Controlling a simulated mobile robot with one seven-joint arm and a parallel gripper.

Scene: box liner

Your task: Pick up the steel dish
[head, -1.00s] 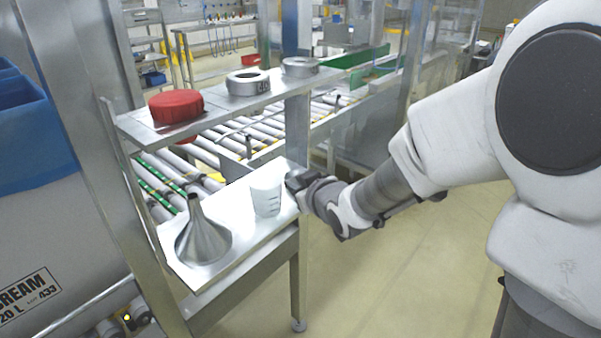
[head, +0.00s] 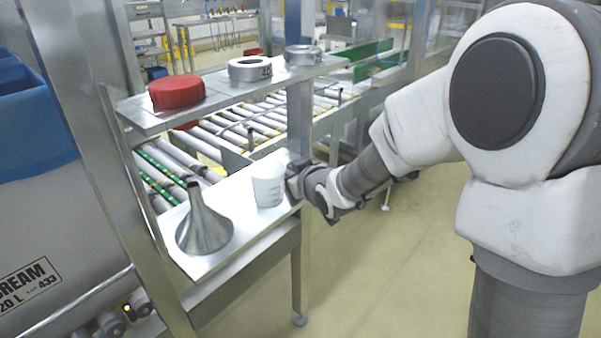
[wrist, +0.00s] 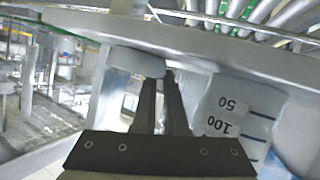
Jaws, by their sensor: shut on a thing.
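My gripper (head: 293,180) is at the right end of the lower steel shelf, just right of the white measuring cup. In the wrist view its two fingers (wrist: 160,78) are close together at a pale grey, round-edged piece (wrist: 135,62), which looks like the steel dish. My gripper is shut on it. Most of the dish is hidden, and I cannot make it out in the head view. In the wrist view the dish sits against or very near the shelf; I cannot tell whether they touch.
The white measuring cup (head: 267,186) stands close beside my gripper; its marked side (wrist: 235,115) fills the wrist view's right. A steel funnel (head: 204,228) stands on the lower shelf (head: 238,205). The upper shelf holds a red lid (head: 177,93) and two metal rings (head: 250,69). Open floor lies right.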

